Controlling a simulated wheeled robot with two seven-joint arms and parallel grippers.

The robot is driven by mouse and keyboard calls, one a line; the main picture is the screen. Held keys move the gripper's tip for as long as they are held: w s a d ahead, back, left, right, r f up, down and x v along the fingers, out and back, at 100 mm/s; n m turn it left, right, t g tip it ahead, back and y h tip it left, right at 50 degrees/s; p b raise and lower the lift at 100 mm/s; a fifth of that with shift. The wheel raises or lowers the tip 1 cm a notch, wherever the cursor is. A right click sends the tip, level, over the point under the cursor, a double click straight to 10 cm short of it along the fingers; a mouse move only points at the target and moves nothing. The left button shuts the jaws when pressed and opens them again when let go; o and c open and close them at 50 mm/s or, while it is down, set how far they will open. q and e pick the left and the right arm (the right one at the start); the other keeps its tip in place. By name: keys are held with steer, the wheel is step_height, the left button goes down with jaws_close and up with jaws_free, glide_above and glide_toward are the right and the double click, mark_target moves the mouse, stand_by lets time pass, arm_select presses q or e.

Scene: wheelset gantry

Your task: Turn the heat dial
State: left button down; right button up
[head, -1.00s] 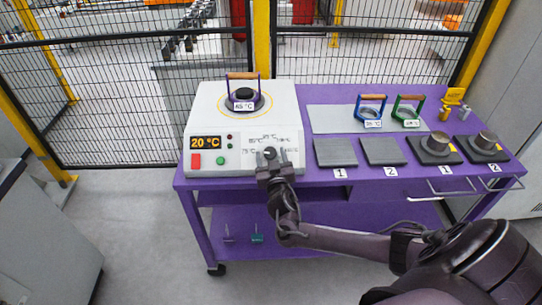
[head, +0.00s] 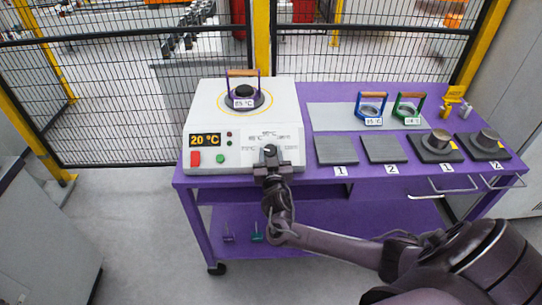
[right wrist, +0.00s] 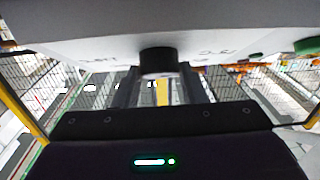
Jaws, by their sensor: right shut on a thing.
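The white heater (head: 205,110) stands on the left of the purple cart, its display (head: 204,140) reading 20 °C. The heat dial (right wrist: 158,61) is a dark round knob on its front panel, with temperature marks around it. My right gripper (head: 271,158) is at the front panel, shut on the dial and hiding most of it in the head view. In the right wrist view the dial sits between the two fingers. My left gripper is not in view.
A red button (head: 196,159) and a green button (head: 220,159) sit left of the dial. A purple-handled ring (head: 243,88) labelled 65 °C is on the heater top. Blue (head: 371,107) and green (head: 407,108) handled rings, dark plates (head: 336,150) and metal-topped units (head: 437,148) stand to the right.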

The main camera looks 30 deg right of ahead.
steer(key=m+g+h+b, duration=0.2)
steer(key=m, duration=0.1)
steer(key=m+g+h+b, duration=0.1)
steer(key=m, duration=0.1)
steer(key=shift+w+a+f+h+b, duration=0.15)
steer(key=shift+a+f+h+b, duration=0.1)
steer(key=shift+h+b, duration=0.1)
steer(key=m+g+h+b, duration=0.1)
steer(key=m+g+b, duration=0.1)
steer(key=m, duration=0.1)
steer(key=shift+w+r, duration=0.1)
steer(key=shift+r, duration=0.05)
steer(key=shift+r+m+g+h+b, duration=0.15)
steer(key=shift+m+g+h+b, duration=0.1)
steer(key=shift+m+g+b, duration=0.35)
steer(key=shift+r, duration=0.1)
steer(key=o, duration=1)
steer(key=shift+a, duration=0.1)
